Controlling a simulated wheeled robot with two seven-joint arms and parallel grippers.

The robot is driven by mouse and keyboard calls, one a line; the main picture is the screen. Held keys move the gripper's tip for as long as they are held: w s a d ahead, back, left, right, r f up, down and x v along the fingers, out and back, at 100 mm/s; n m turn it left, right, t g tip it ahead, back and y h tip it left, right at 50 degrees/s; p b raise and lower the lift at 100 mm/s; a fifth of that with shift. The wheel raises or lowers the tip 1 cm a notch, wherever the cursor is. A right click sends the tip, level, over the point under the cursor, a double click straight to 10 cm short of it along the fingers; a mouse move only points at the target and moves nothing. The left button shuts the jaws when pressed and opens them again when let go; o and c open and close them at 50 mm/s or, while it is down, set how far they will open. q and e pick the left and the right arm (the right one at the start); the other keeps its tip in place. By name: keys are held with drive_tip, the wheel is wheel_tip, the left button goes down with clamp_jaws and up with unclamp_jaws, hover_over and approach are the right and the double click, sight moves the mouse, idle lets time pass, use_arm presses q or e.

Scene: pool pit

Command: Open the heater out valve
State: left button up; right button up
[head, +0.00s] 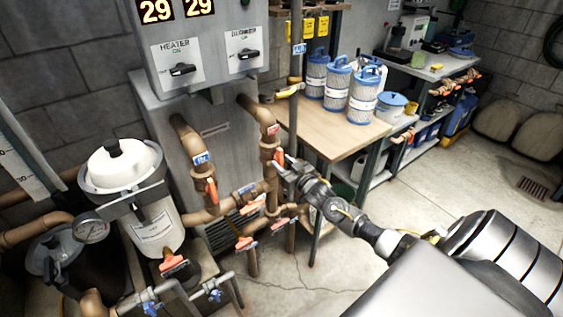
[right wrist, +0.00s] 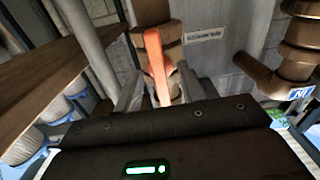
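The heater's right-hand pipe (head: 267,145) comes down from the grey heater cabinet (head: 215,120) and carries a red label (head: 273,130) too small to read. Its valve has an orange-red handle (head: 278,158). My right gripper (head: 284,166) is at this handle, reaching in from the right. In the right wrist view the handle (right wrist: 157,65) stands between my two spread fingers (right wrist: 160,92), with gaps seeming to show on both sides. Whether either finger touches it I cannot tell. My left gripper is not in view.
The left heater pipe (head: 190,140), labelled IN, has its own red handle (head: 211,191). More red-handled valves sit on the lower pipes (head: 250,225). A white-lidded filter (head: 140,190) stands left. A wooden table (head: 325,125) with blue-capped cartridges stands close behind my right gripper.

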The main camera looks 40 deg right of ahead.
drive_tip(key=shift+s, duration=0.1)
drive_tip(key=shift+s+r+p, duration=0.1)
drive_tip(key=shift+s+p, duration=0.2)
drive_tip(key=shift+p, duration=0.1)
drive_tip(key=s+p, duration=0.3)
drive_tip(key=s, duration=0.3)
drive_tip(key=shift+s+p, duration=0.15)
drive_tip(key=shift+p, duration=0.15)
drive_tip(key=shift+a, duration=0.1)
